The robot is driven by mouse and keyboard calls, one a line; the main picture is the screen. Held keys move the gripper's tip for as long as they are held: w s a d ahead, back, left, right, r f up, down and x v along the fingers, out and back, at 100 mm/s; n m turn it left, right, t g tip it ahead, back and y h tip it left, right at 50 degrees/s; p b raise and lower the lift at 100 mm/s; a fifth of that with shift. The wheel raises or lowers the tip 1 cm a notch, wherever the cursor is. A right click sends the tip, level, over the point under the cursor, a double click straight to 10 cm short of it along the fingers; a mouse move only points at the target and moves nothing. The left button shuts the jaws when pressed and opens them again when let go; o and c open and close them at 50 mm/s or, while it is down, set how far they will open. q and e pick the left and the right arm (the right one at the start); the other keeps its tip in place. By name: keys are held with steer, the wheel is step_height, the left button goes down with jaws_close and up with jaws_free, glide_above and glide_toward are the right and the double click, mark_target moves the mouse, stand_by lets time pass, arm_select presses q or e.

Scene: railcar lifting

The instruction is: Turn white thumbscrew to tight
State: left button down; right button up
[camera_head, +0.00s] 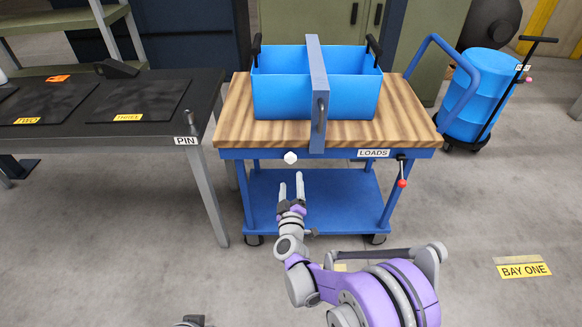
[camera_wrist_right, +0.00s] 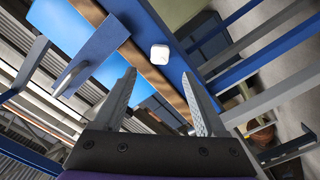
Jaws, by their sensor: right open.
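The white thumbscrew (camera_head: 290,157) is a small faceted knob on the front edge of the blue cart (camera_head: 225,153), left of the LOADS label. It also shows in the right wrist view (camera_wrist_right: 159,54), beyond the fingertips. My right gripper (camera_head: 291,175) is in front of the cart, just below and short of the thumbscrew. Its two fingers are apart with nothing between them, as the right wrist view also shows (camera_wrist_right: 158,82). The fingers do not appear to touch the knob. My left gripper is not in the head view.
A blue two-part bin (camera_head: 275,95) sits on the cart's wooden top under a grey-blue strap bar (camera_head: 316,70). A red-tipped lever (camera_head: 402,172) hangs at the cart's front right. A dark table (camera_head: 60,130) stands left.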

mark_target(291, 160)
steer(key=w+b, duration=0.1)
steer(key=w, duration=0.8)
jaws_close()
